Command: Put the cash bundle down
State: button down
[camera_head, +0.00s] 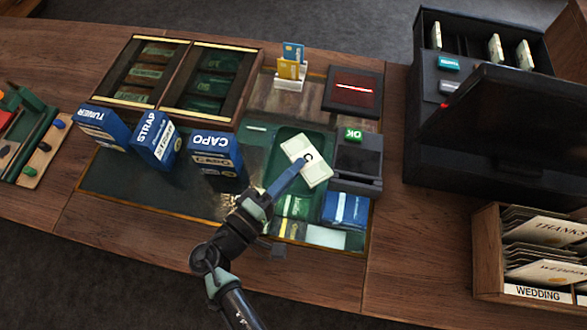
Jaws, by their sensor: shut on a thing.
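The cash bundle (317,173) is a pale stack of notes with a dark round mark. It is tilted in the picture, over a dark green tray (285,138) on the counter. My gripper (303,158) reaches up from the lower middle and is shut on the bundle. The fingertips are small and partly hard to make out against it. I cannot tell whether the bundle touches the tray or hangs just above it.
Blue boxes (216,150) stand left of the tray. A card terminal (357,157) is close on its right. An open black cash drawer (437,60) with upright note bundles is at upper right. A wooden card rack (488,250) is at lower right. Bare counter (400,235) lies between.

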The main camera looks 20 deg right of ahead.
jog(key=shift+d+f, duration=0.1)
jog(key=shift+f, duration=0.15)
jog(key=shift+f+b, duration=0.55)
jog(key=shift+b, duration=0.05)
jog(key=shift+f, duration=0.1)
jog(key=c, duration=0.9)
grip_release()
